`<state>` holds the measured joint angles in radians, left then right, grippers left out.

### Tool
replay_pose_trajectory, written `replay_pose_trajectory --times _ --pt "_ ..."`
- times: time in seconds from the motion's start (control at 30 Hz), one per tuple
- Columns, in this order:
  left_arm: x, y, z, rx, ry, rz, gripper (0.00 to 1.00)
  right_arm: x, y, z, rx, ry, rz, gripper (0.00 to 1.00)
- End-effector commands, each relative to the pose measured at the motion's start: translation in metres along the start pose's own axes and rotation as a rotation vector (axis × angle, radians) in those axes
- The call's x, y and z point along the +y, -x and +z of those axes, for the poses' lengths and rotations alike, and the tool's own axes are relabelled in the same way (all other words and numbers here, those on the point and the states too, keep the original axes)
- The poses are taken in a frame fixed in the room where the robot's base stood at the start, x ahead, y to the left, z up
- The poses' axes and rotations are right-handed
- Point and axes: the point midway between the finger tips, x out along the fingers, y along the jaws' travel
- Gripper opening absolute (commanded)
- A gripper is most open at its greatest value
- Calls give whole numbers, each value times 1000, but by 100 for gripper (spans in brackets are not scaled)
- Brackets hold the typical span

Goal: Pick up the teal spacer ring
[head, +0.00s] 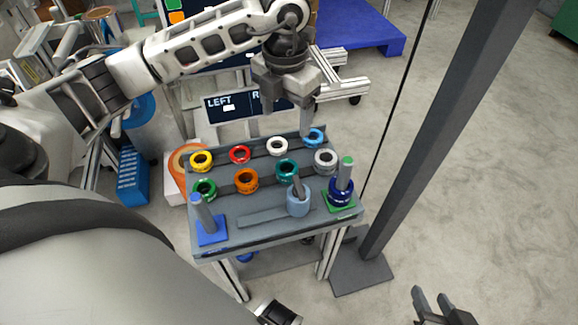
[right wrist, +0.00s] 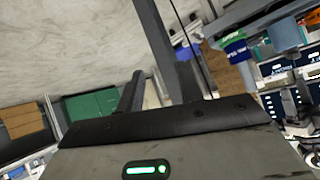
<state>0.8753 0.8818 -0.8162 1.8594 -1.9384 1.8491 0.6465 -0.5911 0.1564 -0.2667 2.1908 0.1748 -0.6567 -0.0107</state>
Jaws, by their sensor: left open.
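The teal spacer ring (head: 287,169) sits in the front row of rings on the grey bench rack, between the orange ring and the grey ring. A grey peg standing in a light blue holder overlaps its lower right edge. My left gripper (head: 287,119) is open and empty, pointing down above the back of the rack, near the white and light blue rings and behind the teal ring. My right gripper (head: 433,300) is open and empty, low at the right over the floor. Its two fingers (right wrist: 158,92) stand apart in the right wrist view.
Neighbouring rings are orange (head: 246,181), white (head: 277,146), light blue (head: 314,138) and grey (head: 325,161). A blue-based peg (head: 204,218) stands front left. A green-based peg (head: 346,170) carries a navy ring. A dark post (head: 440,130) rises right of the bench.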

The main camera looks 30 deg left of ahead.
Motion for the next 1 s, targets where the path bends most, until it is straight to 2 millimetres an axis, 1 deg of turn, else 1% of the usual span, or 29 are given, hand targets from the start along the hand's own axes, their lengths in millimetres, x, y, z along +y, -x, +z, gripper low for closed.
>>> replay_pose_trajectory --times 0.03,0.07,0.2,0.3,0.4,0.5,0.67,0.77,0.87,1.0 --pt "0 -10 -1 5 0 1 72 0 -3 3 -5 0 -3 36" --pt "0 -15 -1 6 0 0 72 0 -4 4 -9 0 -4 36" --pt "-1 -46 -2 7 -2 -2 72 0 -12 12 -26 -1 -12 36" --pt "-1 -68 -2 7 -2 -2 72 0 -17 17 -40 -2 -18 36" --pt "-1 -85 -1 5 -1 -2 72 0 -20 19 -43 -3 -23 36" --pt "-1 -96 -1 3 -2 -2 72 -1 -19 17 -28 -1 -25 36" --pt "-1 -103 -1 2 -3 -2 72 -2 -19 15 -19 0 -26 36" --pt "-2 -111 -2 4 -3 -3 72 -1 -20 15 -12 0 -27 36" --pt "-4 -125 -4 5 -3 -2 72 -1 -22 15 1 -1 -27 36" --pt "-5 -146 -4 4 -1 -2 72 -3 -21 8 36 2 -34 36"
